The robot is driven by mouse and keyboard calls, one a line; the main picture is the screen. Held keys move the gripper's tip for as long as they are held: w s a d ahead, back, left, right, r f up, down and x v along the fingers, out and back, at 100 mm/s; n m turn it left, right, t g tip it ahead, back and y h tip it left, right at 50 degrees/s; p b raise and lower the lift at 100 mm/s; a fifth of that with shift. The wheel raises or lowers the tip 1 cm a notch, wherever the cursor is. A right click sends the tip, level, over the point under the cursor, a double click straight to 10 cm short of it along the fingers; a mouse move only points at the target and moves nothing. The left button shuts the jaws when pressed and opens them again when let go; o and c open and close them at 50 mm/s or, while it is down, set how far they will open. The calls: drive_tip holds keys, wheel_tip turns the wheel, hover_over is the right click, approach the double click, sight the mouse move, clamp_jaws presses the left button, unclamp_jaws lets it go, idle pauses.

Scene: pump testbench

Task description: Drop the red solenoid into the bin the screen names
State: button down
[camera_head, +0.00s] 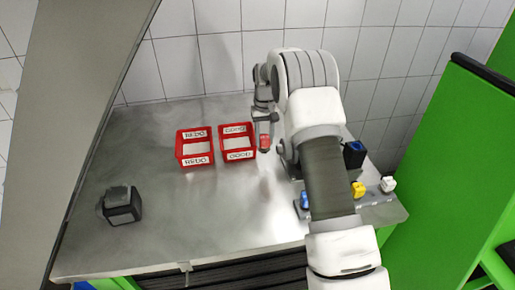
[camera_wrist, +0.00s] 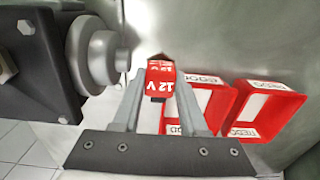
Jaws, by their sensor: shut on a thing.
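My gripper (camera_head: 265,118) is shut on the red solenoid (camera_head: 265,143), held above the table just right of the bins. In the wrist view the solenoid (camera_wrist: 159,78), marked "12 V", sits between the fingertips of my gripper (camera_wrist: 163,88). A red bin (camera_head: 181,152) on the left has a label that seems to read REDO. A second red bin (camera_head: 223,147), to its right and nearer my gripper, seems to read GOOD. The wrist view also shows the GOOD bin (camera_wrist: 220,107) and the REDO bin (camera_wrist: 289,107). I see no readable screen text.
A dark grey device (camera_head: 122,207) stands at the table's left. My arm partly hides the right side, where a black box with a blue top (camera_head: 354,154), a blue part (camera_head: 304,201), a yellow part (camera_head: 358,189) and a white part (camera_head: 388,184) show. The middle table is clear.

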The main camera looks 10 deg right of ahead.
drive_tip(key=shift+f+p, duration=0.45)
drive_tip(key=shift+f, duration=3.05)
drive_tip(key=shift+f, duration=0.25)
drive_tip(key=shift+c, duration=2.2)
unclamp_jaws()
drive_tip(key=shift+r, duration=0.1)
drive_tip(key=shift+r, duration=0.1)
